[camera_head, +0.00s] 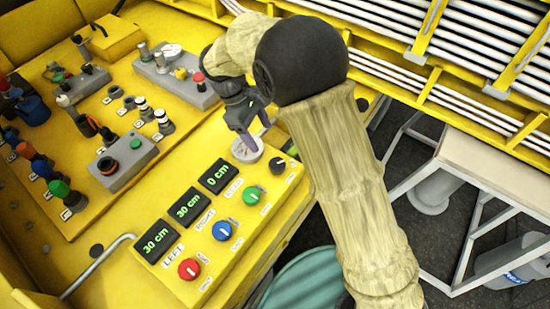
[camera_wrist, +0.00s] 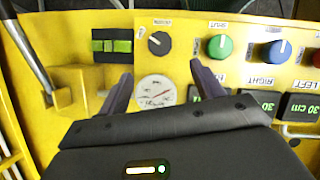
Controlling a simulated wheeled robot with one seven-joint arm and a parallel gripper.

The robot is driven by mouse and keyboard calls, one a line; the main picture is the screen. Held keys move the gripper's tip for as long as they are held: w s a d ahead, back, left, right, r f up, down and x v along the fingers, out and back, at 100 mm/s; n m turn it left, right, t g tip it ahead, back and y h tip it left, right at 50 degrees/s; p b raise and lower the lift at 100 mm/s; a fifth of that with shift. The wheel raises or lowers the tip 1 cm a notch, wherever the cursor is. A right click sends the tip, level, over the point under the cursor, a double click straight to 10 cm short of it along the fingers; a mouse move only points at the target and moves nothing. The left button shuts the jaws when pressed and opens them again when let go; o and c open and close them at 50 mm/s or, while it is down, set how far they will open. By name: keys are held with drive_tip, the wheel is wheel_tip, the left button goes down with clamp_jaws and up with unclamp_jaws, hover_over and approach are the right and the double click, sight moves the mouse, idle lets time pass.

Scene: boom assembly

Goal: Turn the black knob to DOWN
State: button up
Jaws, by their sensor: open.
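The black knob (camera_head: 277,165) sits on the yellow control panel, at the end of a row of coloured knobs. In the wrist view the black knob (camera_wrist: 159,43) is just beyond the fingertips, roughly centred between them and apart from them. Its pale mark seems to point to the upper left there. The small label beside it is not legible. My gripper (camera_head: 248,138) is over the round white gauge, to the upper left of the knob in the head view. In the wrist view my gripper (camera_wrist: 160,71) is open and empty, with its two fingers spread.
A green knob (camera_head: 251,195), a blue knob (camera_head: 222,231) and a red knob (camera_head: 189,268) line the panel near the black one. Displays read 0 cm, 30 cm and 30 cm. The gauge (camera_wrist: 157,92) lies between my fingers. A metal lever (camera_wrist: 27,45) stands at left in the wrist view.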

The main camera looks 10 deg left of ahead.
sight(277, 163)
drive_tip(key=p+x, duration=0.2)
drive_tip(key=x, duration=1)
drive_tip(key=shift+d, duration=0.1)
drive_tip(key=c, duration=1)
drive_tip(key=shift+m, duration=0.4)
drive_tip(key=m+g, duration=0.1)
drive_tip(key=m, duration=0.1)
drive_tip(key=m+g, duration=0.1)
drive_tip(key=m, duration=0.2)
drive_tip(key=shift+w+y, duration=0.2)
drive_tip(key=shift+y, duration=0.2)
drive_tip(key=m+y, duration=0.1)
drive_tip(key=m, duration=0.2)
drive_tip(key=m+g+y, duration=0.1)
drive_tip(key=m, duration=0.2)
drive_tip(key=shift+w+d, duration=0.1)
drive_tip(key=shift+w, duration=0.05)
drive_tip(key=shift+g, duration=0.3)
drive_tip(key=o, duration=1)
